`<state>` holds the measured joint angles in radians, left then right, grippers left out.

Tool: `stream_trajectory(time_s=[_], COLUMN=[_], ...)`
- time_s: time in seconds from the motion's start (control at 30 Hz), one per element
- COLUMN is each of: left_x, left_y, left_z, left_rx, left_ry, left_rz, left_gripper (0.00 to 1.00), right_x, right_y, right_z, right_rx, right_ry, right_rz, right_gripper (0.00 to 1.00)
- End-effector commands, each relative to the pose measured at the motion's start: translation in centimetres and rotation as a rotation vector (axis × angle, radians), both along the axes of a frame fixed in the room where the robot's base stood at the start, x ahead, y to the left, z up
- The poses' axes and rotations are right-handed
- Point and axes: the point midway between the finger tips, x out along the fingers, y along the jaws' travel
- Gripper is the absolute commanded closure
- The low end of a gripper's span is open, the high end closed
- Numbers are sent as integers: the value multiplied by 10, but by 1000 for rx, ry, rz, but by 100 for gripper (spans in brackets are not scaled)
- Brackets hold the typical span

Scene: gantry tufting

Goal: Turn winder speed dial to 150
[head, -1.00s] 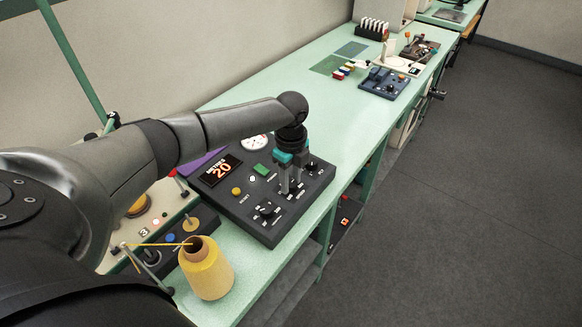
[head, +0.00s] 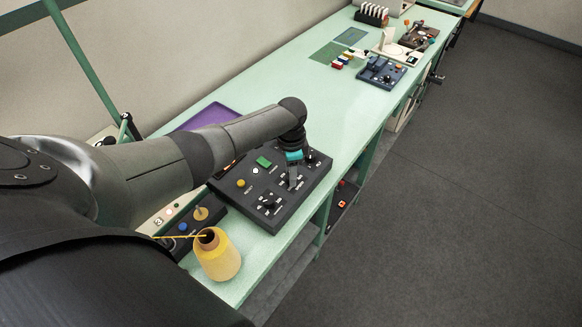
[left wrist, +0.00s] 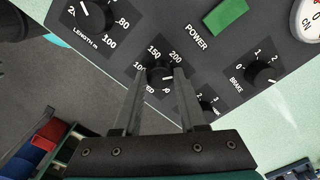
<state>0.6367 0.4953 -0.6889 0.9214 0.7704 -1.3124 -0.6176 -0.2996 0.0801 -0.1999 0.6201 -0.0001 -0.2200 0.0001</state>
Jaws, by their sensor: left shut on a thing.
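The winder speed dial (left wrist: 161,76) is a small black knob on the dark control panel (head: 222,192). Numbers 150 and 200 show above it in the left wrist view; other numbers are partly covered by my fingers. My left gripper (head: 292,184) reaches down onto the panel from above. In the left wrist view its two fingertips (left wrist: 160,73) stand on either side of the knob and are shut on it. The knob's pointer is too small to read surely. My right gripper is not in view.
The length dial (left wrist: 97,17), brake dial (left wrist: 261,74) and green power button (left wrist: 227,14) are close by on the panel. A yellow yarn cone (head: 218,260) stands at the near bench edge.

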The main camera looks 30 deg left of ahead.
Motion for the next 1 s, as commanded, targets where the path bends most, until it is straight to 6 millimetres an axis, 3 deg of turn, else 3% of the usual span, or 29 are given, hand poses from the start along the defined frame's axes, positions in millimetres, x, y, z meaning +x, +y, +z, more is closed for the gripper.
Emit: stream_trajectory(time_s=[1.0], left_x=[-1], left_y=[-1], left_z=[1], left_rx=[1], left_ry=[4], left_rz=[967], left_gripper=[100], right_x=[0], right_y=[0], right_z=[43], right_rx=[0], right_ry=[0], right_rz=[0], right_gripper=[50])
